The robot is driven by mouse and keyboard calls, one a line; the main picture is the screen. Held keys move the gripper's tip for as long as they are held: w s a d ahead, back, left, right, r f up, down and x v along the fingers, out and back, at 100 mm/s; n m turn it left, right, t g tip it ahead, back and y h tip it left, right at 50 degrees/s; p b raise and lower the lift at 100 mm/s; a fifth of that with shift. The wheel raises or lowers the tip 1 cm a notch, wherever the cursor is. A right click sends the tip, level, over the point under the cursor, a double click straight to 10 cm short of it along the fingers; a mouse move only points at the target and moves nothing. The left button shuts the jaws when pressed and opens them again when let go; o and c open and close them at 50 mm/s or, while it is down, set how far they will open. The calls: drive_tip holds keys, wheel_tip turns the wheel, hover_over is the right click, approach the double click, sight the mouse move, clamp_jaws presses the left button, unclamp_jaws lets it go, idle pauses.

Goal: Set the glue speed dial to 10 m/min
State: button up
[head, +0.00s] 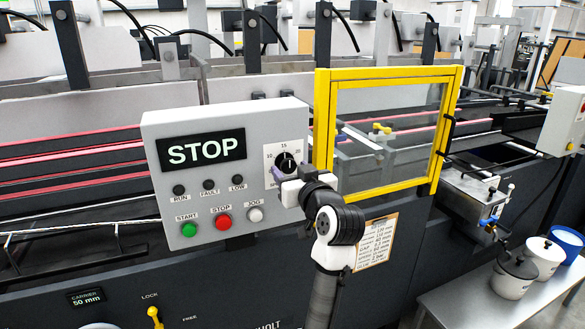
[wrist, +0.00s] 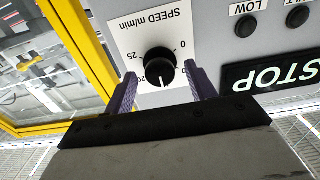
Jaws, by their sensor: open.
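The glue speed dial (head: 288,163) is a round black knob on a white scale plate at the right of the grey control panel. Its white pointer line looks turned up, near the 15 mark. The dial also shows upside down in the wrist view (wrist: 159,63). My gripper (head: 280,174) is at the panel, just in front of the dial. In the wrist view its two purple fingers (wrist: 161,76) are open, one on each side of the knob, with visible gaps to it. Part of the scale is hidden by the gripper.
The panel (head: 155,130) has a STOP display (head: 203,150), indicator lamps, and START, STOP (head: 223,222) and JOG (head: 255,214) buttons left of my gripper. A yellow-framed guard door (head: 322,130) stands close on the right. A clipboard sheet (head: 376,242) hangs below it.

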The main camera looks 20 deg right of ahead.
drive_tip(key=shift+w, duration=0.1)
drive_tip(key=c, duration=1)
drive_tip(key=n+b, duration=0.2)
drive_tip(key=shift+f+n+b, duration=0.2)
drive_tip(key=shift+n+b, duration=0.2)
drive_tip(key=n+b, duration=0.2)
drive_tip(key=n, duration=0.1)
drive_tip(key=shift+d+n+b, duration=0.1)
drive_tip(key=shift+n+b, duration=0.2)
drive_tip(key=shift+b, duration=0.1)
drive_tip(key=n+b, duration=0.3)
drive_tip(key=n, duration=0.2)
drive_tip(key=shift+r, duration=0.15)
drive_tip(key=shift+n+b, duration=0.3)
